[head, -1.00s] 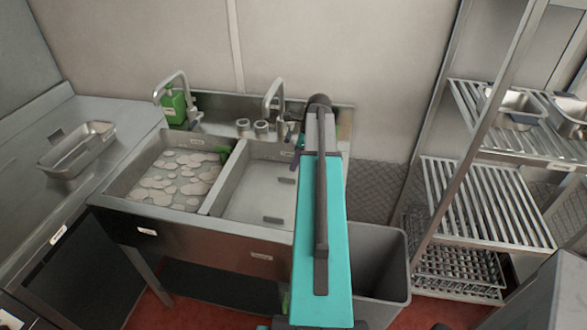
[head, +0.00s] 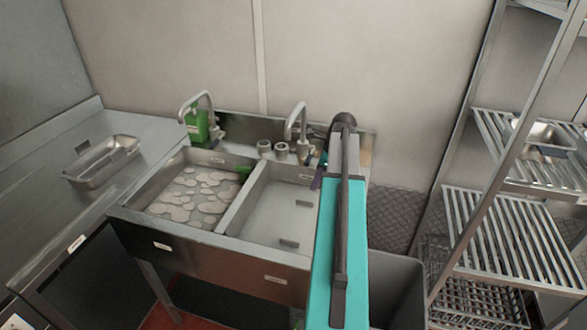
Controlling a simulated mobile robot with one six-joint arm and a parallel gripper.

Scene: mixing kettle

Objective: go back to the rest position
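My arm's teal link (head: 325,250) with a dark strip along it rises from the bottom of the head view, right of the middle. It ends at a dark rounded joint (head: 343,121) in front of the right end of the sink. My gripper itself cannot be made out, as it is hidden behind the arm. Small teal and purple bits show beside the link, too small to identify.
A double sink (head: 222,231) stands ahead; its left basin holds foamy water (head: 190,200). A metal tray (head: 103,160) lies on the left counter. A grey bin (head: 398,285) and a wire shelf rack (head: 505,235) stand right. A green bottle (head: 197,125) is behind the sink.

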